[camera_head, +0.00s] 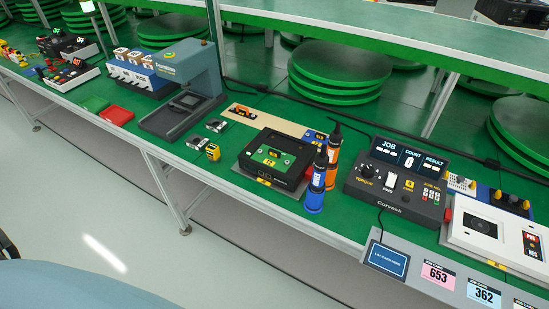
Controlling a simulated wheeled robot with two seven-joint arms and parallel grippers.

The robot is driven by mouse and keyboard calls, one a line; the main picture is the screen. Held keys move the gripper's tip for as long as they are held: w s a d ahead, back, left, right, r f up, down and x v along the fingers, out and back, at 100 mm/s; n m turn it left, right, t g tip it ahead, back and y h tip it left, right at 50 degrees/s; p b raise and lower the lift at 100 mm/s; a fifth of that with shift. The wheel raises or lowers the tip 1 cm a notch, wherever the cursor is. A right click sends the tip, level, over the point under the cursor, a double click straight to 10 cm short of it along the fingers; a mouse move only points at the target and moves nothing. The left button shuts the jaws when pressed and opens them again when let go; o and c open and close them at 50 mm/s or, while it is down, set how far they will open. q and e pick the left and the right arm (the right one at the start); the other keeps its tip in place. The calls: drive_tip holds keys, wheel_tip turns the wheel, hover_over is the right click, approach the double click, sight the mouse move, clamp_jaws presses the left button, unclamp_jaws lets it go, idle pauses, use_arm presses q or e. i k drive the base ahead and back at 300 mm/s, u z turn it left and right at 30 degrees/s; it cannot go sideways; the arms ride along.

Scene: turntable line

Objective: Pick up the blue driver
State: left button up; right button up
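The blue driver (315,187) stands upright on the green workbench (227,175), near its front edge and right of the middle of the view. It has a blue lower body and a black upper part. An orange driver (332,160) stands upright just behind it and to its right, very close beside it. Neither of my grippers shows in this view, so I cannot see how they are set. Nothing visible is holding the blue driver.
A black fixture box (252,178) stands just left of the drivers. A black torque controller (355,186) stands to their right. A yellow tape measure (213,152) and a grey press (194,75) are further left. A shelf (420,40) runs above and behind.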

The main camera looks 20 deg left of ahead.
sight(317, 184)
drive_tip(key=k, duration=0.5)
drive_tip(key=z, duration=1.35)
drive_tip(key=i, duration=1.55)
drive_tip(key=u, duration=2.45)
